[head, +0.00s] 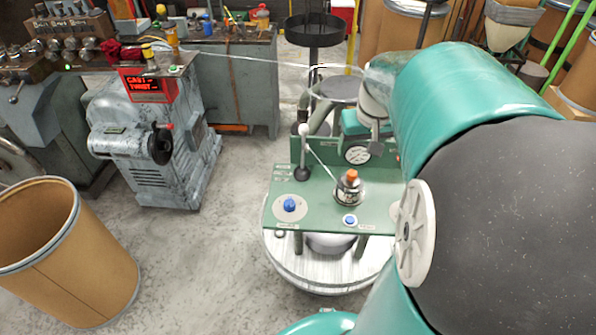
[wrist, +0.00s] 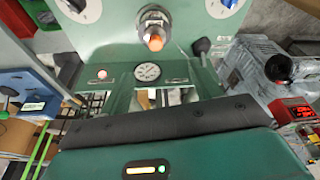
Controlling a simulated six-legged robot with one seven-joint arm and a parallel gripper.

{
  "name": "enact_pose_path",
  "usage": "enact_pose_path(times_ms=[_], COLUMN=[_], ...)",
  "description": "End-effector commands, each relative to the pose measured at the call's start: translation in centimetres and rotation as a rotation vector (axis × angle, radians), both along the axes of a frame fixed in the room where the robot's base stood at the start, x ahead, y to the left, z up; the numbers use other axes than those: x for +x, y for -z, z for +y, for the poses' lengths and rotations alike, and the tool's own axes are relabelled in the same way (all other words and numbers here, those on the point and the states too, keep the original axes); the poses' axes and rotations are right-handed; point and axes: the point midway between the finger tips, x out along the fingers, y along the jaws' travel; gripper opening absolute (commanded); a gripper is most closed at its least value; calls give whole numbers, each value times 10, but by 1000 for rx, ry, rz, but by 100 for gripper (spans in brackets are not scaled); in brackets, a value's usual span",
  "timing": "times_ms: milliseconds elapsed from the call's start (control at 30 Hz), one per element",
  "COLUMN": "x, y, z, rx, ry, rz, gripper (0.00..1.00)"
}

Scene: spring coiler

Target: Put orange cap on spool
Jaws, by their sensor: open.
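A small orange cap (head: 351,174) stands on top of a short silver and dark cylinder (head: 349,192), which looks like the spool, on the green machine panel (head: 322,205). In the wrist view the orange cap (wrist: 155,42) is at the upper middle, with the silver cylinder (wrist: 154,17) around or below it. I cannot tell how firmly the cap is seated. My gripper's casing and dark pad (wrist: 170,122) fill the lower wrist view. It is open, apart from the cap, with nothing visible held. The fingertips are not clear, and my teal arm hides part of the head view.
The panel carries a blue knob (head: 289,205), a blue button (head: 350,220), a black-knobbed lever (head: 302,173) and a round gauge (head: 357,154). A grey machine with a red display (head: 147,84) stands left. A brown drum (head: 70,255) is front left. Floor between them is clear.

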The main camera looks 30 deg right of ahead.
Motion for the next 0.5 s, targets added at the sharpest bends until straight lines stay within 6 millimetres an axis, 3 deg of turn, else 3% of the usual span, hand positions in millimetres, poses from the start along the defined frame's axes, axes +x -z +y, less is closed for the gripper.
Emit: enact_pose_path(times_ms=[67,233,400,500], x=[2,-7,-38,-58], y=[-8,-30,-39,-39], z=[25,111,192,224], rx=[-11,-37,-50,-48], ry=[-35,-153,-277,-334], rz=[-16,-74,-145,-180], gripper=[63,63,63,63])
